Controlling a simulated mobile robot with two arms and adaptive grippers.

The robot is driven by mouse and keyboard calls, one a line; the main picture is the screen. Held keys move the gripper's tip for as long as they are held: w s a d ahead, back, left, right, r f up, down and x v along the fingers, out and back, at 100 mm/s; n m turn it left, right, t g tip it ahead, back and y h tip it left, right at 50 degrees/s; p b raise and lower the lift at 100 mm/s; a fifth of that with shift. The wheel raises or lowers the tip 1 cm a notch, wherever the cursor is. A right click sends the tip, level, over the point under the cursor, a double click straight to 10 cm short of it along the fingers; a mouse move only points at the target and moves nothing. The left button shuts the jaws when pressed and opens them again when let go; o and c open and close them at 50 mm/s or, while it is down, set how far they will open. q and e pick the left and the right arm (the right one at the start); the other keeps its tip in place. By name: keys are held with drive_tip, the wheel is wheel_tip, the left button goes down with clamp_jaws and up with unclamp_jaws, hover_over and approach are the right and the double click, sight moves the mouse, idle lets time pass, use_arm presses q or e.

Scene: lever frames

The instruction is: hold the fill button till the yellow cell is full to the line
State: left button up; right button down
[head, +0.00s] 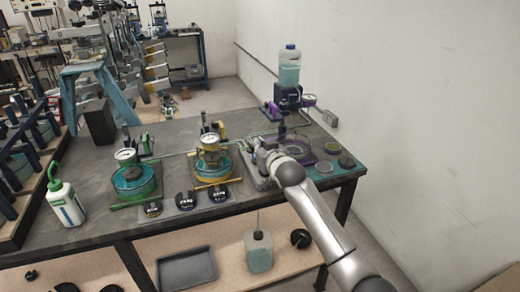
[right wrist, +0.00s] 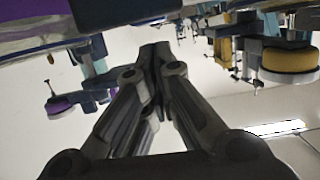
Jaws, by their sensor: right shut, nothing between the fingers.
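The yellow cell (head: 212,172) is a round clear vessel with a yellow frame, holding teal liquid, in the middle of the bench in the head view. A gauge with a yellow fitting stands over it. Its fill line is too small to make out. My right gripper (head: 262,150) is over the bench between the yellow cell and the purple cell (head: 292,152), by a grey panel (head: 256,174). The gripper and wrist cover part of the panel, and I cannot make out the fill button. In the right wrist view my fingers (right wrist: 156,52) are shut and empty. My left gripper is out of view.
The green cell (head: 133,181) stands left of the yellow one. A clear bottle (head: 289,68) of liquid is mounted behind the purple cell. A white bottle (head: 63,198) stands at the bench's left.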

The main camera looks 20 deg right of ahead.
drive_tip(key=shift+f, duration=0.55)
wheel_tip(320, 180, down, 3)
drive_tip(key=shift+s+r+b, duration=0.1)
drive_tip(key=shift+r+b, duration=0.1)
drive_tip(key=shift+b, duration=0.2)
drive_tip(key=shift+s+a+f, duration=0.1)
drive_tip(key=shift+s+f, duration=0.05)
drive_tip(key=shift+f, duration=0.2)
idle(1.0)
drive_tip(key=shift+r, duration=0.15)
idle(3.1)
wheel_tip(320, 180, up, 5)
drive_tip(key=p, duration=0.4)
drive_tip(key=shift+r, duration=0.15)
drive_tip(key=b+v, duration=0.1)
drive_tip(key=v, duration=0.8)
drive_tip(key=shift+s, duration=0.35)
